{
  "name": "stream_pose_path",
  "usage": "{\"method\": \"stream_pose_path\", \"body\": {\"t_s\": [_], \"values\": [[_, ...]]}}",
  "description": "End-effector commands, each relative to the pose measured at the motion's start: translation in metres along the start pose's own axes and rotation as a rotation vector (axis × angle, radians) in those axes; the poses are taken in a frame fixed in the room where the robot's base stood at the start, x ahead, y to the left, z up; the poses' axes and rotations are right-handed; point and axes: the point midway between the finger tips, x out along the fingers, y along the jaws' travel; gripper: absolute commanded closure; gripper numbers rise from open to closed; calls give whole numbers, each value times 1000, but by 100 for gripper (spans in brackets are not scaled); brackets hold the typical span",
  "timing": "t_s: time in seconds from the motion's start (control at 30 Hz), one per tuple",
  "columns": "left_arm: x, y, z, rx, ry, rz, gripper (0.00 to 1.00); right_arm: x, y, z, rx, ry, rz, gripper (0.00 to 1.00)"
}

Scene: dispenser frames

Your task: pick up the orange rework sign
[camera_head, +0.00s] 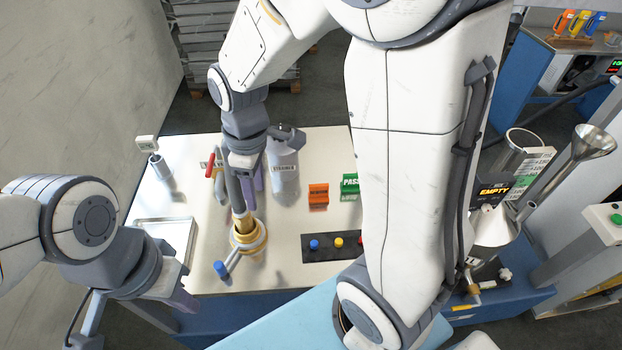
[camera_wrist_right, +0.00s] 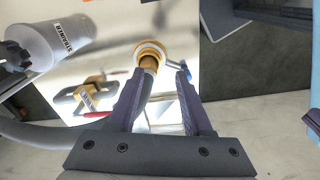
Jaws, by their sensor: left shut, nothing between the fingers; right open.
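The orange rework sign (camera_head: 318,195) stands on the white tabletop, left of the green PASS sign (camera_head: 350,186). In the right wrist view only a small orange sliver shows at the top edge, and I cannot tell if it is the sign. My right gripper (camera_head: 246,198) is open and empty, left of the orange sign and apart from it. In the right wrist view its fingers (camera_wrist_right: 160,72) point toward the brass fitting (camera_wrist_right: 150,52), with nothing held. My left gripper (camera_head: 181,302) is shut and empty at the lower left, beside the table's front left corner.
A grey bottle (camera_head: 284,172) stands between my right gripper and the orange sign. The brass fitting (camera_head: 249,240) with a blue-ended handle is below the gripper. A dark button panel (camera_head: 322,248) lies in front of the sign. A metal tray (camera_head: 165,233) is at left.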

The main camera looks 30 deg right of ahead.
Motion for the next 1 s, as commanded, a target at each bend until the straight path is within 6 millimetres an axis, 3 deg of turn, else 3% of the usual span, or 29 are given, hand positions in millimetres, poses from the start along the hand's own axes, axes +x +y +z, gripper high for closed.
{"method": "stream_pose_path", "body": {"t_s": [0.03, 0.1, 0.2, 0.33, 0.5, 0.7, 1.0], "values": [[5, 0, 0, 0, 0, 0, 100, 18, 39, 11, -16, -13, -1, 50], [8, -1, 0, 0, 0, 0, 100, 35, 82, 27, -74, -22, 3, 50], [11, -1, 0, 1, 0, 0, 100, 57, 129, 54, -145, -32, 2, 50], [13, -1, 0, 1, 0, 0, 100, 76, 166, 84, -211, -40, 1, 50], [11, -1, 0, 1, 0, 0, 100, 96, 180, 99, -248, -44, -3, 50], [6, 0, 0, 1, 0, 0, 100, 126, 180, 100, -251, -44, -4, 50], [-4, 0, 0, 0, 0, 0, 100, 151, 178, 104, -250, -44, -5, 50]]}}
